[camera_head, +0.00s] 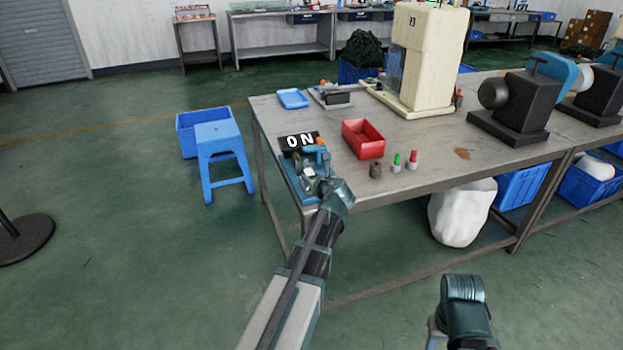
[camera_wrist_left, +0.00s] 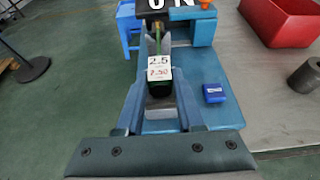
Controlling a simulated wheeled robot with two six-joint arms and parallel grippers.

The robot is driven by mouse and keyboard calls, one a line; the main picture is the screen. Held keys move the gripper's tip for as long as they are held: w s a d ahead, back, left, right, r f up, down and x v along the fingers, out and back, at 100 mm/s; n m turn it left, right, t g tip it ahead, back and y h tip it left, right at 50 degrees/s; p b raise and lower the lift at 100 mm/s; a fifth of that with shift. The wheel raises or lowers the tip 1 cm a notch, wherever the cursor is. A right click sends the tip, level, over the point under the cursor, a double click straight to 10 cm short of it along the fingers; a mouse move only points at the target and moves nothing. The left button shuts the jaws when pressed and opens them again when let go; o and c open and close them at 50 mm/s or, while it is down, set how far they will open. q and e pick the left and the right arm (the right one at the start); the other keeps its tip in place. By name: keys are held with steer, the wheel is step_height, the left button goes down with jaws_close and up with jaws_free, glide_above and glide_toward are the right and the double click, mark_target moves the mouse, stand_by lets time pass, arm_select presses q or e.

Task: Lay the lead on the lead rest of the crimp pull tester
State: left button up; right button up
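The crimp pull tester (camera_head: 300,180) is a blue unit with a black "ON" display, at the near left corner of the table. In the left wrist view its blue base (camera_wrist_left: 215,70) lies below my gripper. My left gripper (camera_head: 322,182) is over the tester's near end. The green wire points away toward the display. The lead rest cannot be told apart under the lead. My right gripper (camera_head: 432,338) is low at the bottom, its fingers mostly hidden.
A red bin (camera_head: 363,139) stands right of the tester, with a grey cylinder (camera_head: 375,171) and a green-topped and a red-topped piece (camera_head: 412,161) nearby. A small blue block (camera_wrist_left: 214,93) is on the tester base. A blue stool (camera_head: 222,155) stands left of the table.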

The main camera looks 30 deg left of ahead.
arm_select(q)
steer(key=o, duration=0.5)
steer(key=shift+s+d+r+p, duration=0.2)
steer(key=shift+r+p, duration=0.1)
steer(key=shift+p, duration=0.1)
steer(key=p+v, duration=0.4)
steer(key=v, duration=0.7)
steer(key=shift+s+d+r, duration=0.1)
steer(key=shift+d, duration=0.1)
